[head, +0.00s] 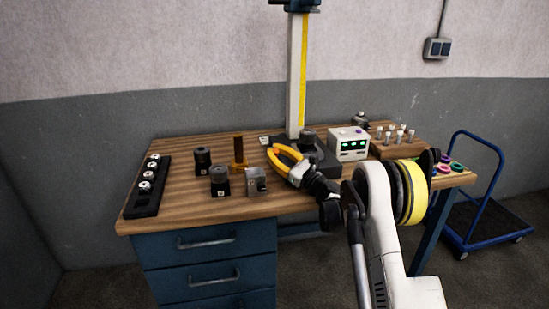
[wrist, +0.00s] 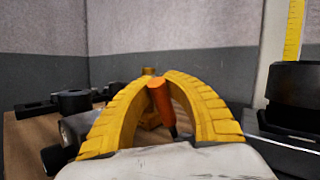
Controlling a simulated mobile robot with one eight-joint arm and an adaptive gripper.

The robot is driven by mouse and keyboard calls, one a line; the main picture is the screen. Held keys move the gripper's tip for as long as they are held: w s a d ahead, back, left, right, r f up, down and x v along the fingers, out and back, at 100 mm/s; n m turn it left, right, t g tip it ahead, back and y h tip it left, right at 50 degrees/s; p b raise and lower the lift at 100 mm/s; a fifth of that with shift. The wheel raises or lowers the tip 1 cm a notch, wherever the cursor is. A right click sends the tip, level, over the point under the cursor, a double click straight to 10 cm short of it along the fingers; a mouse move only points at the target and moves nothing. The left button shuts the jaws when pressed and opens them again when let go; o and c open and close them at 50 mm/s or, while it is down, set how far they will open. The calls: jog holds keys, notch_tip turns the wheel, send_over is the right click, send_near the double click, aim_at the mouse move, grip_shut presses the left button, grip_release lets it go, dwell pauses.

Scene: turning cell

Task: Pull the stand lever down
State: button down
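The stand has a tall pale column with a yellow scale (head: 299,75) on a dark base (head: 322,163) at the back of the workbench. The column also shows at the right edge of the wrist view (wrist: 292,40). The orange grip of the stand lever (wrist: 163,102) stands tilted between my yellow fingertips in the wrist view, with a dark rod end below it. In the head view, my gripper (head: 279,152) is left of the column, in front of the base. Its fingers arch together and appear shut on the grip. The rest of the lever is hidden.
A white box with green lights (head: 350,145) stands right of the stand. Left are an amber bracket (head: 238,155), black cylinders (head: 220,180), a metal block (head: 257,183) and a black rack (head: 147,190). The wooden bench top (head: 180,212) is clear at front left.

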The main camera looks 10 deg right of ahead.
jog(key=shift+w+d, duration=0.2)
jog(key=shift+d, duration=0.15)
jog(key=c, duration=1.3)
grip_release()
jog(key=shift+d, duration=0.4)
jog(key=shift+a, duration=0.15)
jog(key=shift+s+f, duration=0.1)
jog(key=shift+s, duration=0.1)
jog(key=v, duration=1.1)
jog(key=shift+s+d+f, duration=0.15)
jog(key=shift+s+d, duration=0.05)
